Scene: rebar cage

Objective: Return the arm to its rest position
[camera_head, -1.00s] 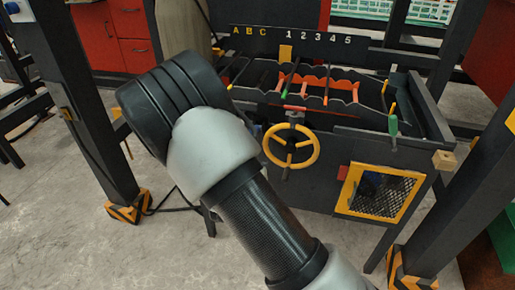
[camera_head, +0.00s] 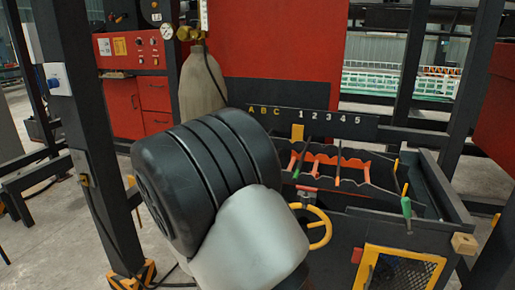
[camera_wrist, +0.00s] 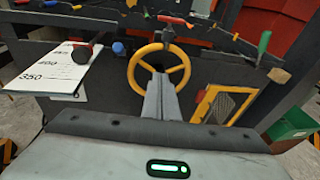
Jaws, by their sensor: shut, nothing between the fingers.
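My arm fills the lower middle of the head view, with a black ribbed joint and a pale grey link in front of the workstation. My gripper is out of sight in the head view. In the wrist view my gripper (camera_wrist: 161,98) is shut and empty, its grey fingers together. The fingers overlap the lower part of the yellow handwheel (camera_wrist: 140,82) in the picture; I cannot tell how far apart they are. The handwheel is partly hidden by my arm in the head view (camera_head: 322,232).
The dark rack (camera_head: 437,205) has red notched holders and a label board (camera_head: 330,122) behind. A yellow-framed mesh panel (camera_head: 375,256) is at lower right. Dark posts (camera_head: 90,150) flank the scene. A white scale board (camera_wrist: 60,70) and green box (camera_wrist: 292,122) show in the wrist view.

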